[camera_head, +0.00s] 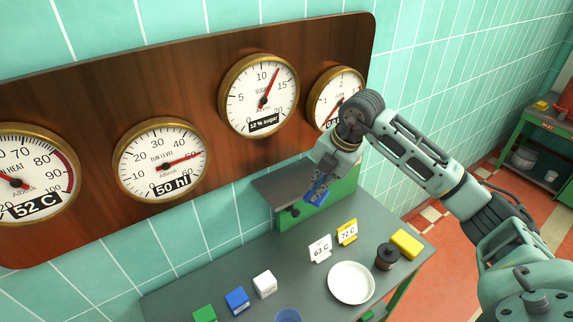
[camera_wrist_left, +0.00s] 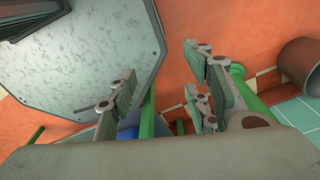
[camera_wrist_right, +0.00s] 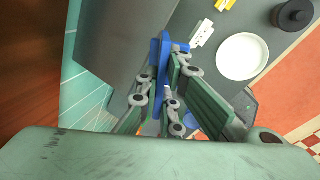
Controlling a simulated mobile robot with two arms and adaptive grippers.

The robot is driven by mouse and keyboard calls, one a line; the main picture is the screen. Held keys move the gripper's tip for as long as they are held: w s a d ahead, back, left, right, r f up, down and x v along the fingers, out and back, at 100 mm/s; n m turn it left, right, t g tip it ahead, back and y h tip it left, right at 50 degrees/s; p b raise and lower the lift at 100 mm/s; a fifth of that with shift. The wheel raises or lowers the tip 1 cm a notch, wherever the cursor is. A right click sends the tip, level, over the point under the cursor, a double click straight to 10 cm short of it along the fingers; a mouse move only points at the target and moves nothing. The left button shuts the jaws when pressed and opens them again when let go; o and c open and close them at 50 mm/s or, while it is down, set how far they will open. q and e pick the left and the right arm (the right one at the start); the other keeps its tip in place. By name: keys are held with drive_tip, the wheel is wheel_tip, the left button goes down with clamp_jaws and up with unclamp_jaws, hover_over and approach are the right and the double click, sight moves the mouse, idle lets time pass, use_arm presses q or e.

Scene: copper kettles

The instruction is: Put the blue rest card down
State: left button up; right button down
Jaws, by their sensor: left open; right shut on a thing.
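The blue rest card (camera_wrist_right: 161,62) is held in my right gripper (camera_wrist_right: 160,92) and shows edge-on as a narrow strip between the fingers in the right wrist view. In the head view my right gripper (camera_head: 322,178) is up by the wall, in front of a green stand with a grey top (camera_head: 275,186). A bit of the blue card (camera_head: 317,195) shows there, mostly covered by the fingers. I cannot tell whether the card touches anything. My left gripper (camera_wrist_left: 165,92) is open with nothing between its fingers in the left wrist view and is outside the head view.
The grey table (camera_head: 235,262) carries a white card (camera_head: 320,248), a yellow card (camera_head: 347,232), a white plate (camera_head: 351,283), a dark spool (camera_head: 387,257), a yellow block (camera_head: 407,244) and several small boxes. A gauge board (camera_head: 200,100) hangs behind. Bare table shows left of the cards.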

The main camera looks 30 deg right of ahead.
drive_tip(key=w+a, duration=0.1)
drive_tip(key=w, duration=0.1)
drive_tip(key=w+a+p, duration=0.1)
drive_tip(key=shift+w+a+r, duration=0.15)
drive_tip(key=shift+w+r, duration=0.05)
drive_tip(key=shift+w, duration=0.15)
drive_tip(key=shift+w+a+f+p, duration=0.1)
drive_tip(key=shift+w+a+p, duration=0.35)
drive_tip(key=shift+w, duration=0.5)
drive_tip(key=w+a+p, duration=0.1)
drive_tip(key=w, duration=0.2)
drive_tip(key=shift+a+f+p, duration=0.1)
drive_tip(key=shift+a+p, duration=0.3)
drive_tip(key=shift+f, duration=0.35)
use_arm(q)
drive_tip(key=r, duration=0.1)
drive_tip(key=w+r, duration=0.1)
drive_tip(key=r, duration=0.1)
drive_tip(key=w+r, duration=0.1)
drive_tip(key=shift+a+r, duration=0.15)
drive_tip(key=shift+r, duration=0.2)
use_arm(e)
drive_tip(key=shift+s+d, duration=0.1)
drive_tip(key=shift+s, duration=0.1)
use_arm(q)
drive_tip(key=shift+f, duration=0.1)
